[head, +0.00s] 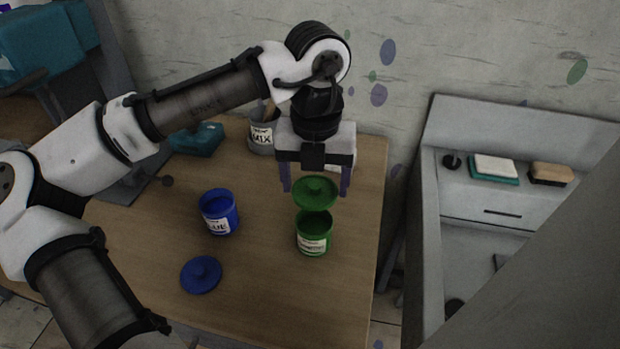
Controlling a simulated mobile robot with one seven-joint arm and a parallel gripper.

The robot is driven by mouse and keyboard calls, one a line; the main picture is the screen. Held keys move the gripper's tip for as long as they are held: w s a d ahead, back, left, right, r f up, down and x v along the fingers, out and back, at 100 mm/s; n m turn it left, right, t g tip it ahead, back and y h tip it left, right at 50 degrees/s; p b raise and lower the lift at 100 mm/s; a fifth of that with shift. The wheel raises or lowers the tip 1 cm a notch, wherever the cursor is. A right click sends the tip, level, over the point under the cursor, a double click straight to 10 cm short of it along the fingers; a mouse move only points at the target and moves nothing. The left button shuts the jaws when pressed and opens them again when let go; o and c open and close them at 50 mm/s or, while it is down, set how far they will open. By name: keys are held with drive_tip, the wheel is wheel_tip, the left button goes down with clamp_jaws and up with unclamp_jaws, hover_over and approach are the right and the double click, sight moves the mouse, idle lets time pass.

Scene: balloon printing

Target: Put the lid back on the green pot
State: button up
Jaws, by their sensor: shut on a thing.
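The green pot (314,240) stands upright on the wooden table, open at the top, with a white label on its front. The green lid (316,190) is above and slightly behind the pot's mouth, knob upward. My gripper (315,190) points down over the table, with one finger on either side of the lid, and is shut on it. A dark gap shows between the lid and the pot's near rim. Whether the lid's far edge touches the pot cannot be told from this view.
A blue pot (219,213) stands open to the left, with its blue lid (201,274) on the table in front. A grey MIX cup (262,136) and a teal box (197,139) are at the back. A grey sink unit (480,205) stands beyond the table's right edge.

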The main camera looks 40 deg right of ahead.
drive_tip(key=shift+w+f+b, duration=0.1)
drive_tip(key=shift+f+b, duration=0.25)
drive_tip(key=shift+f, duration=0.15)
wheel_tip(320, 180, down, 4)
drive_tip(key=b, duration=0.5)
drive_tip(key=shift+f, duration=1)
drive_tip(key=shift+r+p, duration=0.1)
drive_tip(key=shift+p, duration=0.6)
drive_tip(key=shift+f+p, duration=0.25)
drive_tip(key=shift+p, duration=0.4)
idle(1.7)
drive_tip(key=o, duration=1)
drive_tip(key=shift+o, duration=0.2)
drive_tip(key=shift+r, duration=0.1)
